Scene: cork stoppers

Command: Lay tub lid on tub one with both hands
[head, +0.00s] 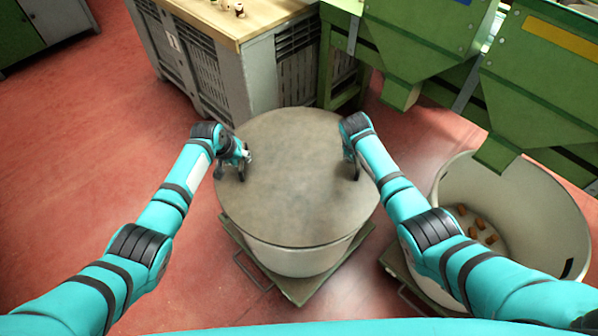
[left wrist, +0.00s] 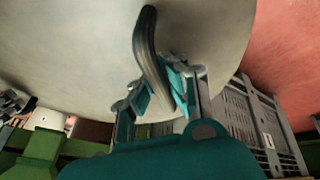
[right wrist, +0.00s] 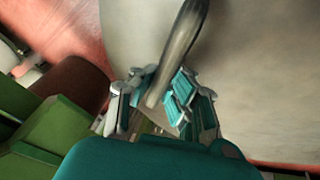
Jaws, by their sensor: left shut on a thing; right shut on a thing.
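The round grey tub lid (head: 295,180) is over the top of a pale tub (head: 305,262) in the middle of the head view. From above I cannot tell whether it rests fully on the rim. My left gripper (head: 243,172) is shut on the lid's left handle, a dark curved bar (left wrist: 150,50) that shows in the left wrist view. My right gripper (head: 352,165) is shut on the lid's right handle, and this bar (right wrist: 180,50) shows in the right wrist view. The tub's inside is hidden under the lid.
The tub stands on a green wheeled platform (head: 300,290). An open pale tub (head: 540,210) with several cork pieces (head: 475,225) stands at the right. A grey crate with a wooden top (head: 235,25) and green machines (head: 420,40) are behind. Red floor at left is clear.

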